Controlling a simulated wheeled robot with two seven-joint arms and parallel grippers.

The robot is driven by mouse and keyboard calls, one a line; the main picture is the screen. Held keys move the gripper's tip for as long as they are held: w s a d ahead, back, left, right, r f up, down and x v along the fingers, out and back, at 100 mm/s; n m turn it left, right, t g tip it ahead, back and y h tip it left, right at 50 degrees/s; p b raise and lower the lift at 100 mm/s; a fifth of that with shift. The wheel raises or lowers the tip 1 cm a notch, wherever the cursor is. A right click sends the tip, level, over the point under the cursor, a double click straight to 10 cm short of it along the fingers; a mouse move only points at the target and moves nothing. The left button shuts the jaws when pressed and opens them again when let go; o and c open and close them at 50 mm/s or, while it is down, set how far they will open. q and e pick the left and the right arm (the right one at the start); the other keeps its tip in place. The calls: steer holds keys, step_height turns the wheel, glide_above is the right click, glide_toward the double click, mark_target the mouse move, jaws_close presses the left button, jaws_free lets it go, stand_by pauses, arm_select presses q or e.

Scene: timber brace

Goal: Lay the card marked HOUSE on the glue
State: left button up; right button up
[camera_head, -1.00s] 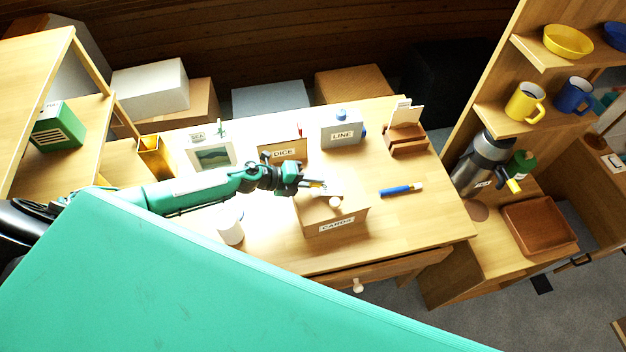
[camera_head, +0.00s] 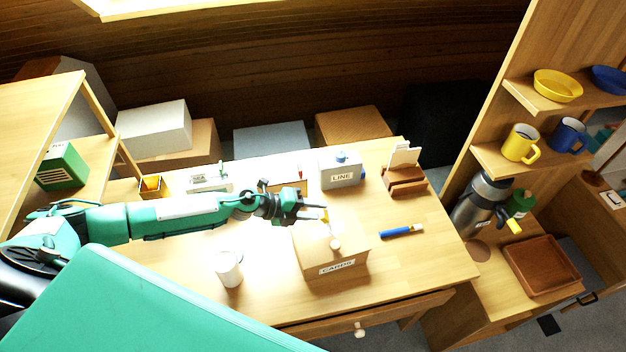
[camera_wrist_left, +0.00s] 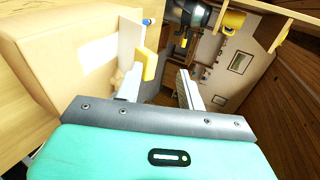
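My left gripper (camera_head: 318,214) is over the back part of the box marked CARDS (camera_head: 335,268), on the desk. Its two fingers are apart in the left wrist view (camera_wrist_left: 160,88). A yellow tab (camera_wrist_left: 150,66) stands by the left-hand finger, joined or close to a thin white upright piece (camera_wrist_left: 130,42); I cannot tell whether it touches the finger. The box top (camera_wrist_left: 60,55) has a pale patch (camera_wrist_left: 98,52). A white card (camera_head: 404,155) stands in a brown holder (camera_head: 404,180); no writing is readable. I cannot make out HOUSE anywhere, nor identify the glue for certain. My right gripper is out of view.
A white mug (camera_head: 229,270) stands left of the box. A blue marker-like tool (camera_head: 400,231) lies right of it. A grey box marked LINE (camera_head: 341,173) stands behind. The desk's right front (camera_head: 425,265) is clear. Shelves (camera_head: 500,160) with mugs rise at right.

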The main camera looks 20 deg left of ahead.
arm_select(q)
step_height(320, 180, up, 13)
steer(key=p, duration=0.3)
steer(key=shift+r, duration=0.15)
stand_by(0.6)
